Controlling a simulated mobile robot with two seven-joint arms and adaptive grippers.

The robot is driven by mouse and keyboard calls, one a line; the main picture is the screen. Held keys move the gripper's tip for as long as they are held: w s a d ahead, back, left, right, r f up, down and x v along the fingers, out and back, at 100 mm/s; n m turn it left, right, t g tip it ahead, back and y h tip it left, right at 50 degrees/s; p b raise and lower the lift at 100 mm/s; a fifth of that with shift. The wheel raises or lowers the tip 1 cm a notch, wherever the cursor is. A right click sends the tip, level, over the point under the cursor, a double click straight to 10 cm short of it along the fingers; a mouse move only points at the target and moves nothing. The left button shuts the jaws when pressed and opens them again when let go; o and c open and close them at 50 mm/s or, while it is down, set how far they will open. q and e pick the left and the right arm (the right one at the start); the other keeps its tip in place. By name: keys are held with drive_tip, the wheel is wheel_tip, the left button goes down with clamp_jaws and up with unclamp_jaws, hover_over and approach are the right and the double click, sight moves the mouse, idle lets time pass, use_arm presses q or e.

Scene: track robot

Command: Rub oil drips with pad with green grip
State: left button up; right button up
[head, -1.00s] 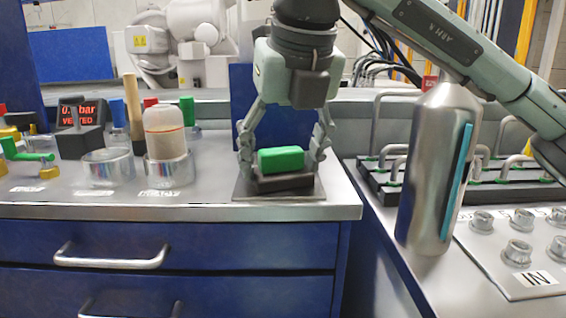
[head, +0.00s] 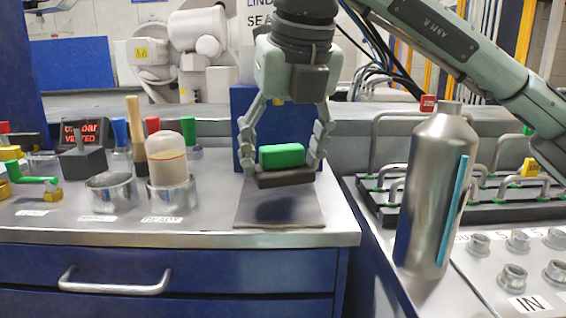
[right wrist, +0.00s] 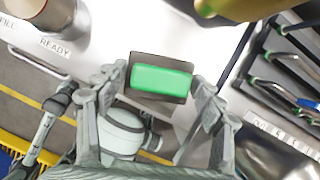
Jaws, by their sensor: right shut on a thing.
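The pad is a dark block (head: 285,178) with a green grip (head: 282,155) on top. My right gripper (head: 283,167) is shut on it, one finger at each end. The pad is level and hangs a little above a grey square plate (head: 279,216) on the bench, with its shadow below. The right wrist view shows the green grip (right wrist: 161,80) between the fingers of my right gripper (right wrist: 160,82). I cannot make out any oil drips in either view. My left gripper is not in view.
A steel bottle (head: 430,195) with a blue strip stands to the right. A rack (head: 470,195) lies behind the bottle. The bench front between jar and plate is clear.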

drive_tip(key=shift+r, duration=0.8)
drive_tip(key=shift+r+p, duration=0.15)
drive_tip(key=shift+p, duration=0.15)
drive_tip(key=shift+r+p, duration=0.95)
drive_tip(key=shift+r, duration=0.5)
drive_tip(key=shift+f, duration=0.1)
